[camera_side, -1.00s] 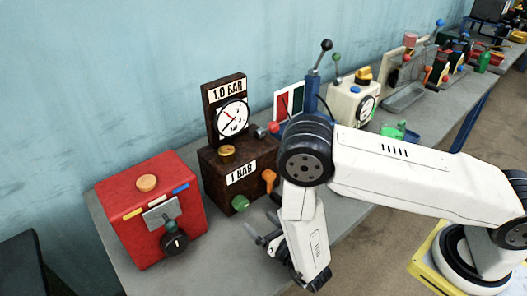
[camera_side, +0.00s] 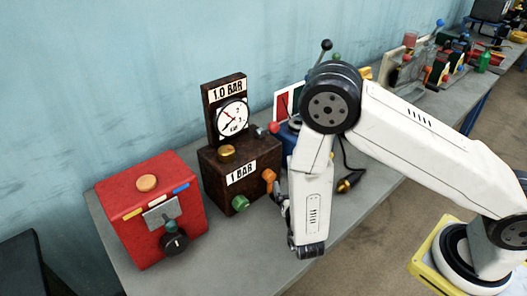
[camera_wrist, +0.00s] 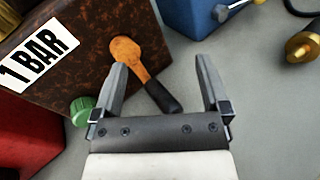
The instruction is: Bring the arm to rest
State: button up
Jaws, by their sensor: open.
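My gripper (camera_wrist: 160,88) is open and empty in the wrist view, its two grey fingers apart. Between the fingers in that view shows an orange lever (camera_wrist: 143,72) with a black grip, on the front of the rusty brown box (camera_wrist: 95,45) labelled 1 BAR. Whether the fingers are level with the lever or short of it is hard to tell. In the side view my gripper (camera_side: 281,205) hangs close to the right of the brown box (camera_side: 215,180) and is partly hidden by my wrist. The orange lever (camera_side: 269,176) shows just above it.
A red box (camera_side: 135,205) with a black knob stands left of the brown box. A green knob (camera_wrist: 82,110) sits on the brown box's front. A blue device (camera_wrist: 205,15) and a brass-ended cable (camera_wrist: 302,47) lie to the right. The grey bench is bare in front.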

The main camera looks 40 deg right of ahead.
jog(key=s+d+r+m+g, duration=0.5)
jog(key=s+d+m+g, duration=0.6)
jog(key=m+g, duration=0.35)
jog(key=a+r+m+t+y, duration=0.3)
jog(key=a+r+m+y, duration=0.3)
jog(key=m+y, duration=0.3)
jog(key=shift+s+m, duration=0.15)
jog(key=shift+m, duration=1.6)
